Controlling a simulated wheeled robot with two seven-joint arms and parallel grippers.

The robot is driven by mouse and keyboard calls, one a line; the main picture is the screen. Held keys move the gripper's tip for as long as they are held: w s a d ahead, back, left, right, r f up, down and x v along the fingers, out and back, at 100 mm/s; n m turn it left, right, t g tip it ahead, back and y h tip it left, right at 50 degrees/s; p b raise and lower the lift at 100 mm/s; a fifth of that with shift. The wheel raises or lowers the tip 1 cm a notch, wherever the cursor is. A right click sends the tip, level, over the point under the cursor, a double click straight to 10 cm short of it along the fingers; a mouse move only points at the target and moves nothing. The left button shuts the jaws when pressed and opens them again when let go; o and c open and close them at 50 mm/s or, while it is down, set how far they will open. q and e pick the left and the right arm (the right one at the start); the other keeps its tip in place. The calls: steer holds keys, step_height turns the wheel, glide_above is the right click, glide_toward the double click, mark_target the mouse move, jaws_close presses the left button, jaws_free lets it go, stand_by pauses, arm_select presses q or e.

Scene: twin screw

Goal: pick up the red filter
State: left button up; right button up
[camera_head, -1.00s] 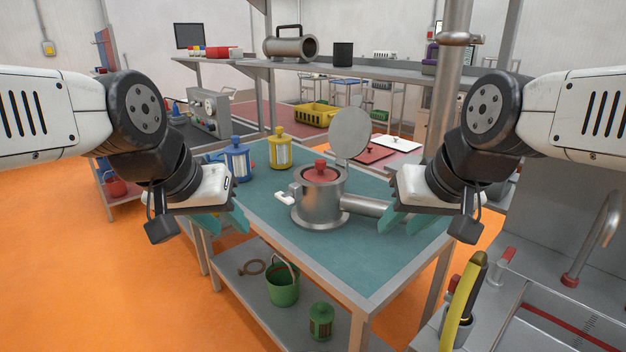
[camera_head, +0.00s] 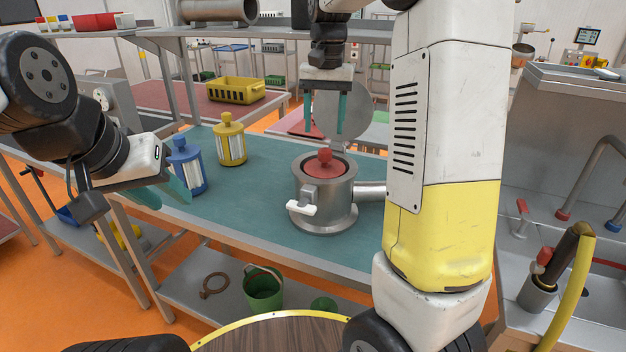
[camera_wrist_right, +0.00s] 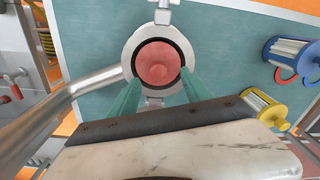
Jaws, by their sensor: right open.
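The red filter (camera_head: 324,163) sits inside the open metal housing (camera_head: 322,205) on the teal table, with its red top and knob showing and its lower part hidden. In the right wrist view the red filter (camera_wrist_right: 158,64) lies just beyond and between the fingertips. My right gripper (camera_head: 325,134) is open and empty, pointing down above and slightly behind the housing. It also shows in the right wrist view (camera_wrist_right: 160,92). My left gripper (camera_head: 168,196) hangs at the left table edge near the blue filter, its fingers seeming apart with nothing seen between them.
A blue filter (camera_head: 186,168) and a yellow filter (camera_head: 230,140) stand on the table left of the housing. The round metal lid (camera_head: 345,108) stands raised behind it. A pipe (camera_head: 370,191) leaves the housing to the right. The table front is clear.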

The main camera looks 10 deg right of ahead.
mark_target(325, 149)
steer(key=shift+w+f, duration=0.25)
steer(key=shift+w, duration=0.2)
steer(key=shift+w+f, duration=0.1)
steer(key=shift+f, duration=0.2)
steer(key=f, duration=0.7)
steer(key=shift+d+f, duration=0.1)
steer(key=shift+d, duration=0.2)
jaws_close()
stand_by(0.5)
